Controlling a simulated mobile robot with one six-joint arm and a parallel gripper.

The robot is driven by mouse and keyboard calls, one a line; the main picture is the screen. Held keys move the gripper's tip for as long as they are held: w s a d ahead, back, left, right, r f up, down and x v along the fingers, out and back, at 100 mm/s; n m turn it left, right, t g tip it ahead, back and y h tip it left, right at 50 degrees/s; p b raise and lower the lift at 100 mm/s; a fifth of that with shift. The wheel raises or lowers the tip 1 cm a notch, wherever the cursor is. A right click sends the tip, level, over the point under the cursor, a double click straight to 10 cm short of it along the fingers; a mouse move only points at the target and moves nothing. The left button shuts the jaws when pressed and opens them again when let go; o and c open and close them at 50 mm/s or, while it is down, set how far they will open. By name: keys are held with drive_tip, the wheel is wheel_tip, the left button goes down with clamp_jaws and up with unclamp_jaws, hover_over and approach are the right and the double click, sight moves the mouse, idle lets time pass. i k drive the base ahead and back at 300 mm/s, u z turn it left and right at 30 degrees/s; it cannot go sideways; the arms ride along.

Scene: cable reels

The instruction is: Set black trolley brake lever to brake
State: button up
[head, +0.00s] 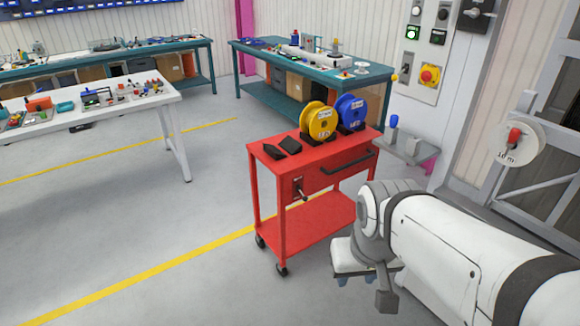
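A red trolley (310,225) stands on castors in the middle of the head view. On its left front side is a small plate with a dark brake lever (300,190). The lever seems to slant down to the right, but the markings beside it are too small to read. My gripper (356,281) is at the end of my white arm, in the lower right, apart from the lever and nearer to the camera. Its fingers are partly hidden behind my wrist, so their opening is unclear. I see nothing held in it.
The trolley carries a yellow reel (319,122), a blue reel (352,112) and two black wedges (287,144). A black handle (347,163) is on its right front side. A white table (170,101) stands left. The floor between is clear.

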sight(304, 198)
drive_tip(key=u, duration=0.35)
drive_tip(key=i, duration=1.15)
drive_tip(key=z, duration=0.05)
